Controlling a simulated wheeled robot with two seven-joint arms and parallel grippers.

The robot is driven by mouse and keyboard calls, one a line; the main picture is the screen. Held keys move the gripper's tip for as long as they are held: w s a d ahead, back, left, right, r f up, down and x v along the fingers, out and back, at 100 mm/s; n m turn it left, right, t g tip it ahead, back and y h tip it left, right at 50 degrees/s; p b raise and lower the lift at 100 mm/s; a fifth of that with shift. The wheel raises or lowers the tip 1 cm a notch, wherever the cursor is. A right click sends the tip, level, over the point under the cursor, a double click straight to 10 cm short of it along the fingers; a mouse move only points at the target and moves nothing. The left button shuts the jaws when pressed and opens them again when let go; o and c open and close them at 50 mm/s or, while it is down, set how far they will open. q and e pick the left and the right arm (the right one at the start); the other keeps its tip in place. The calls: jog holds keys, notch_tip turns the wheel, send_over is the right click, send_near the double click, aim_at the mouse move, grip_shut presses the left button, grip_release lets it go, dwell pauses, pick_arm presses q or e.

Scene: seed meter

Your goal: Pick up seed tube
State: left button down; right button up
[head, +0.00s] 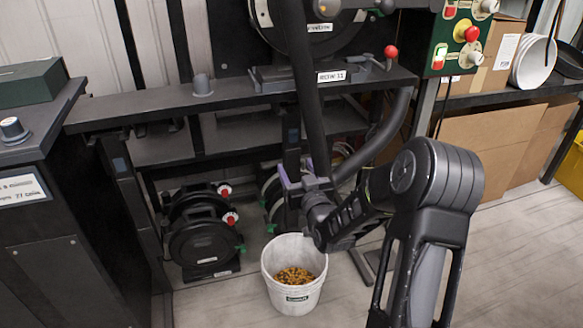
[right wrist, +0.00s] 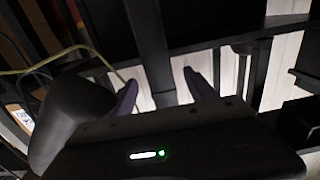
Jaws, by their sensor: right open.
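A long dark tube (head: 306,85), which looks like the seed tube, runs down from the machine in front of the bench. Its lower end is hidden near my right gripper (head: 297,172). The right gripper is open, with purple fingers close to the tube's lower part. I cannot tell whether the tube lies between them. In the right wrist view the open fingers (right wrist: 161,90) point at a dark upright bar (right wrist: 153,55). A thick grey cylinder (right wrist: 70,115) shows close by at the left. My left gripper is not in view.
A white bucket (head: 297,300) of yellow seeds stands on the floor below the gripper. A second, curved hose (head: 385,135) hangs to the right. The bench top (head: 150,108) is close above. Black reel-like units (head: 205,245) stand at the left. Cardboard boxes (head: 495,140) are at the right.

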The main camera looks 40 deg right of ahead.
aim_at(293, 162)
jog(key=shift+w, duration=0.1)
jog(key=b+x, duration=0.1)
jog(key=x, duration=0.4)
jog(key=shift+d+f, duration=0.1)
jog(key=shift+c, duration=0.5)
grip_shut()
dwell(0.6)
